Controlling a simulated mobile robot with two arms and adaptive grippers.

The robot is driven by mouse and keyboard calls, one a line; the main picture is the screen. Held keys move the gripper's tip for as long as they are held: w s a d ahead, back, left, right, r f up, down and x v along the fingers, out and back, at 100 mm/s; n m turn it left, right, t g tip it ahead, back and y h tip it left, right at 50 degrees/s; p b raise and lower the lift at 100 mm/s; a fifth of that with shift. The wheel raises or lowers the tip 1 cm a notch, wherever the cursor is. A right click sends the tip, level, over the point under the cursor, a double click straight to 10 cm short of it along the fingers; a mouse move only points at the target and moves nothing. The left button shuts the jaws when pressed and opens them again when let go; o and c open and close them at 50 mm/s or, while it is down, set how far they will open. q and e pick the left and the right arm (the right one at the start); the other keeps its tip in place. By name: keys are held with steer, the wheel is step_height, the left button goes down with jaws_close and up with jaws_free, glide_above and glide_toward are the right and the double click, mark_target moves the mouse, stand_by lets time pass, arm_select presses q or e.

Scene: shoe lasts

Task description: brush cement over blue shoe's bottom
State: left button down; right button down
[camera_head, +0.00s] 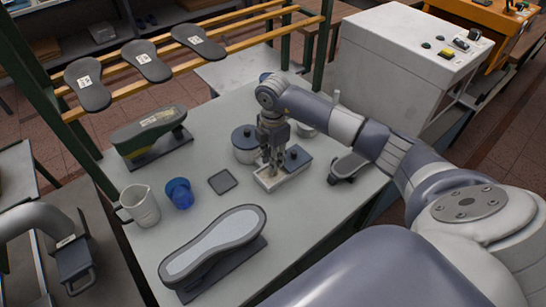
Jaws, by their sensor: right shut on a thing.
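A shoe (212,245) lies bottom-up on a dark stand at the table's front; its rim looks dark blue-grey and its bottom pale grey. My right gripper (273,156) points down over a small pale tray (266,184) in the middle of the table. It is shut on a narrow thing, likely the brush; the fingers mostly hide it, and I cannot tell whether its tip touches the tray. A blue block-like part (297,155) is at the tray's far end.
A lidded pot (244,150), blue cup (180,194), pale jug (142,207) and dark square pad (222,181) stand around the table. A greenish shoe (150,130) is at the back left. Soles lie on a wooden rack (128,85). Table between pad and front shoe is clear.

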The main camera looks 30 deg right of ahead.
steer(key=shift+s+f+b, duration=0.1)
steer(key=shift+f+b, duration=0.25)
steer(key=shift+f, duration=0.25)
stand_by(1.2)
steer(key=shift+r, duration=0.15)
steer(key=shift+r+p, duration=2.7)
steer(key=shift+r, duration=0.75)
steer(key=shift+f, duration=0.1)
